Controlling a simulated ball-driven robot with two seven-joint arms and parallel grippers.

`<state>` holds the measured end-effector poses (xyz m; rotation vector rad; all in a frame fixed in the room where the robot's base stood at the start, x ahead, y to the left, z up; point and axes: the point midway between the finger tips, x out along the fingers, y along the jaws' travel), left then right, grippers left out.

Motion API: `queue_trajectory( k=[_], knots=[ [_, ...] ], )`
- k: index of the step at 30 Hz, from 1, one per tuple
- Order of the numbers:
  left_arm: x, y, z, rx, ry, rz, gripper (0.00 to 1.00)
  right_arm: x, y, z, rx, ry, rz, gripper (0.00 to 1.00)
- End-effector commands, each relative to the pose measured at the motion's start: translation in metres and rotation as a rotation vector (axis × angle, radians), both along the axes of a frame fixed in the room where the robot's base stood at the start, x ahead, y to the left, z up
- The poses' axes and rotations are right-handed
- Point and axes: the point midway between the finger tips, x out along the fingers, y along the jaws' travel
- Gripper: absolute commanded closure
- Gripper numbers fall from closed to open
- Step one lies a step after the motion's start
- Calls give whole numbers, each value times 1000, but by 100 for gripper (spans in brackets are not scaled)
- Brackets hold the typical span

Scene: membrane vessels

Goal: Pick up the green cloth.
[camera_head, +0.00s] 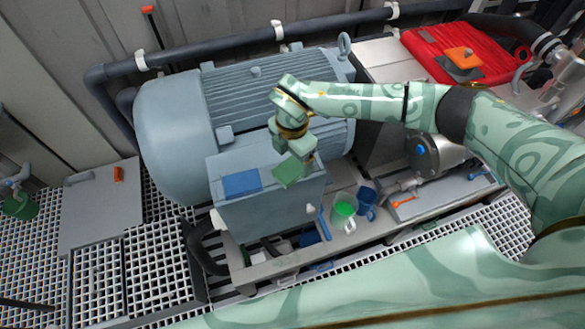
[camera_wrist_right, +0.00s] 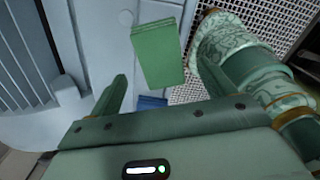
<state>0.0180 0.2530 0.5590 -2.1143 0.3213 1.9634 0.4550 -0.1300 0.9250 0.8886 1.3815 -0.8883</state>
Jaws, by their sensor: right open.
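The green cloth (camera_head: 287,173) is a flat, folded-looking square at the right end of the top of a grey box (camera_head: 265,215), beside the large motor. In the right wrist view the green cloth (camera_wrist_right: 158,52) shows ahead of and between the fingers. My right gripper (camera_head: 292,154) is open and empty, close above the cloth in the head view. Its two fingers also show in the right wrist view (camera_wrist_right: 160,72), one on each side. Whether they touch the cloth I cannot tell. My left gripper is not in view.
A blue cloth (camera_head: 241,184) lies on the same box, to the left; a bit of it shows in the right wrist view (camera_wrist_right: 152,102). The ribbed motor (camera_head: 180,140) stands behind. A clear cup with green inside (camera_head: 343,210) and a blue mug (camera_head: 367,196) stand lower right.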

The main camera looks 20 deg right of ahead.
Motion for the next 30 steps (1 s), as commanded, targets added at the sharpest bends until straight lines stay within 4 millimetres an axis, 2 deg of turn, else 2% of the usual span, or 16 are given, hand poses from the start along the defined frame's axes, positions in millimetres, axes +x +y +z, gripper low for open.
queue_trajectory(
  k=[3,6,12,13,18,20,21,30],
  knots=[
    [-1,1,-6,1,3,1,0,-1,-1,-24,-1,4,-1,18],
    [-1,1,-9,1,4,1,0,-1,-1,-36,-1,2,-1,18],
    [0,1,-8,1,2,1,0,0,-1,-37,-1,0,0,18],
    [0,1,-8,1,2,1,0,0,-1,-37,-1,0,0,21],
    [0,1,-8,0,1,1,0,0,-1,-36,-1,0,-1,66],
    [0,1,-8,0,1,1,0,0,-1,-36,-1,0,-1,66],
    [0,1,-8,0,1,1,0,0,-1,-36,0,0,-1,70],
    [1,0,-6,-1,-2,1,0,0,-1,-30,0,-1,0,70]
  ],
)
